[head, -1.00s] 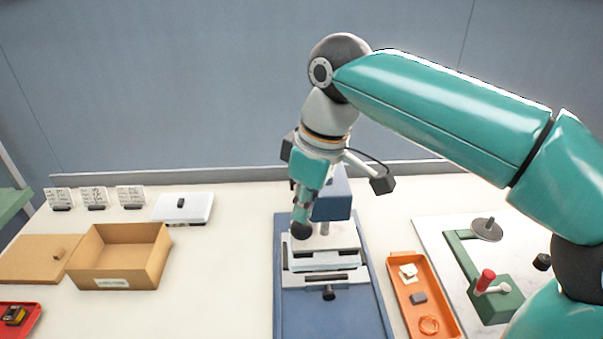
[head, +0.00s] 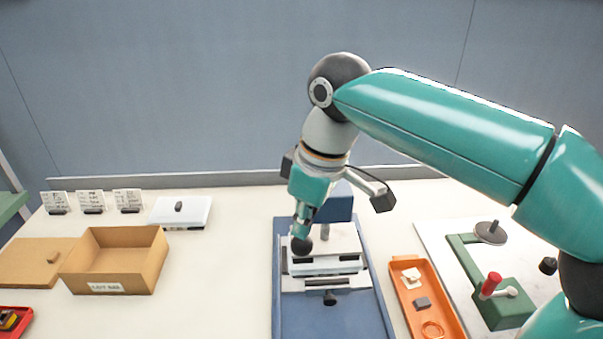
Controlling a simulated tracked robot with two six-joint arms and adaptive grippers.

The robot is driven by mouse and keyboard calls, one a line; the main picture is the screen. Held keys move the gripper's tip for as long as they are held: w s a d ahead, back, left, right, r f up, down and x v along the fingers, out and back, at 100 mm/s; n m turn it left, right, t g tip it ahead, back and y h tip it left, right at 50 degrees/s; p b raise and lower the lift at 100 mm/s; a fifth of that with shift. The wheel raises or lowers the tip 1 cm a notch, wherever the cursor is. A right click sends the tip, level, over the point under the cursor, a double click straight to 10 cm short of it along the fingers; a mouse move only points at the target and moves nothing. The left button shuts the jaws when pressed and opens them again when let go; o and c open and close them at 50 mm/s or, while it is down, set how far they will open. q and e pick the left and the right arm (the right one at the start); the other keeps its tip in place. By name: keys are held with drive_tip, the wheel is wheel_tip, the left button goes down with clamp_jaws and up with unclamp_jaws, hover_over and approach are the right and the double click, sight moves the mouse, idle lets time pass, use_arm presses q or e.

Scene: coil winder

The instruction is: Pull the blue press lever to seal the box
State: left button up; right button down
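The blue press (head: 340,204) stands on a blue base plate (head: 330,316) at the middle of the table. Its lever ends in a dark ball knob (head: 302,246); the rest of the lever is mostly hidden behind my gripper. My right gripper (head: 304,226) points down from above, just over the knob, with its fingers close together around the lever. The finger contact is small and partly hidden. A pale box (head: 324,265) sits in the press bed, below and beside the knob. My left gripper is not in view.
An orange tray (head: 451,327) with small parts lies right of the press. Beyond it is a green winder (head: 507,312) with a red knob. An open cardboard box (head: 118,264) and a white case (head: 181,211) stand left. The table between is clear.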

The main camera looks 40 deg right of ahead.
drive_tip(key=shift+f, duration=0.1)
drive_tip(key=shift+f+b, duration=0.75)
drive_tip(key=shift+f, duration=0.15)
drive_tip(key=shift+f+b, duration=0.45)
drive_tip(key=shift+f, duration=0.2)
drive_tip(key=shift+r, duration=0.1)
